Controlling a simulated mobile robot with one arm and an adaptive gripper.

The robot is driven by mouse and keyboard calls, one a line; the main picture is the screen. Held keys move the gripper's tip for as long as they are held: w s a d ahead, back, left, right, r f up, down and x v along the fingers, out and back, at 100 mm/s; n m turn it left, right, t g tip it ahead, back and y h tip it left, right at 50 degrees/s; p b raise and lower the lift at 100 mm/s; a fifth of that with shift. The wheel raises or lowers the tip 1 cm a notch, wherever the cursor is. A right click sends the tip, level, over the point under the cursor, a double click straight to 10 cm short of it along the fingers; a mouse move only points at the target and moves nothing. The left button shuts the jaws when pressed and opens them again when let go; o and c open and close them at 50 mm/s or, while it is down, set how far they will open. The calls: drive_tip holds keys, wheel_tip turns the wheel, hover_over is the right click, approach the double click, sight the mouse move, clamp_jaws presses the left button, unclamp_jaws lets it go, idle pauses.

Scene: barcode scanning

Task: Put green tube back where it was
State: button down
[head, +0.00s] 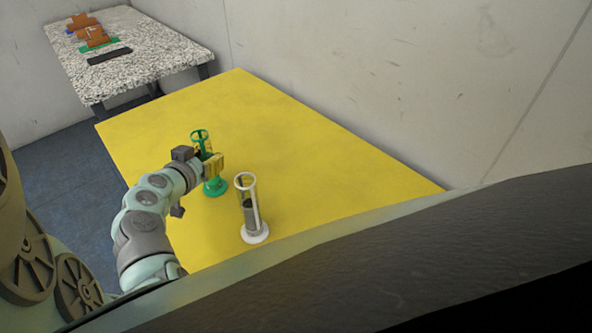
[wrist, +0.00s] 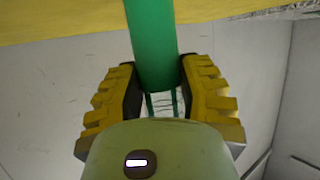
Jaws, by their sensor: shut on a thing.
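The green tube (head: 215,187) is upright at the left part of the yellow table (head: 300,140), with its round base low at the tabletop. I cannot tell whether the base touches the table. My gripper (head: 212,163) is shut on the tube's middle, from the left side. In the wrist view the green tube (wrist: 152,45) runs between the two yellow fingers of my gripper (wrist: 160,95). Part of the tube is hidden behind the fingers.
A white tube holder (head: 254,232) with a dark grey thing inside stands upright to the right and nearer. A speckled table (head: 140,60) at the back left bears brown, green and black items. Most of the yellow table to the right is clear, up to the wall.

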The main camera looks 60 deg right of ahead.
drive_tip(key=shift+w+f+b, duration=0.1)
drive_tip(key=shift+f+b, duration=0.05)
drive_tip(key=shift+b, duration=0.15)
drive_tip(key=c, duration=0.6)
unclamp_jaws()
drive_tip(key=shift+c, duration=0.2)
